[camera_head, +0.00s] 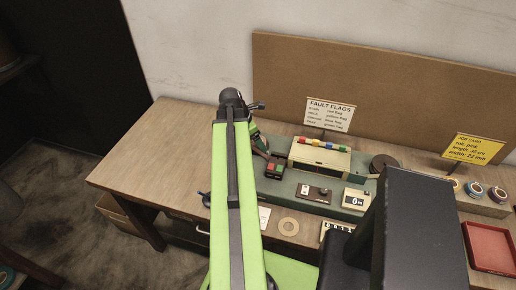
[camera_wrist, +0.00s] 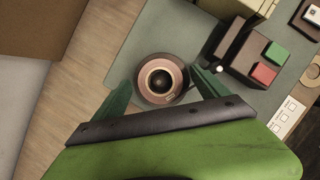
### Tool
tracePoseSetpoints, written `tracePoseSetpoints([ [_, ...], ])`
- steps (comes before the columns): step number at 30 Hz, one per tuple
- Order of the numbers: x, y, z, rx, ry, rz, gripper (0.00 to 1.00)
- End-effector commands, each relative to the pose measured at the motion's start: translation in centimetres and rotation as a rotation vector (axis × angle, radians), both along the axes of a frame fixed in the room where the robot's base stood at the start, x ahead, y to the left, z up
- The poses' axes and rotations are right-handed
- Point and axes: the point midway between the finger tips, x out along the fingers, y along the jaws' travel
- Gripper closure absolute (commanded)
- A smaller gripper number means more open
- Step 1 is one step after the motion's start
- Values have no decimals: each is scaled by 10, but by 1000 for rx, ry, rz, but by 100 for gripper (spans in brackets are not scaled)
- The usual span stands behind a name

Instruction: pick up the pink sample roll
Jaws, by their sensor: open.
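The wrist view shows a round pinkish roll (camera_wrist: 145,82) with a dark centre, seated on a dark round base on the grey-green board. I take it for the pink sample roll. My gripper (camera_wrist: 161,76) is open, its two green fingers on either side of the roll in that view. I cannot tell whether they touch it or how far above the board they are. In the head view my gripper (camera_head: 259,143) is over the left end of the board, and my arm hides much of that area.
On the board (camera_head: 270,192) are a red-and-green button box (camera_head: 274,167), a cream box with coloured flags (camera_head: 320,155) and a counter display (camera_head: 355,199). Other rolls (camera_head: 474,188) and a red tray (camera_head: 490,248) are at the right. The table's left end is clear.

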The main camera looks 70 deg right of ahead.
Motion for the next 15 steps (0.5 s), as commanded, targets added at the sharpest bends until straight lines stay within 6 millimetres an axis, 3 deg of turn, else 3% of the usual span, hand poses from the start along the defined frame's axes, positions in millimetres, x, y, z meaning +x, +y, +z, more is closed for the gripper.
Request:
tracePoseSetpoints([
  [4,0,0,2,0,0,0,15],
  [15,0,0,2,0,0,1,64],
])
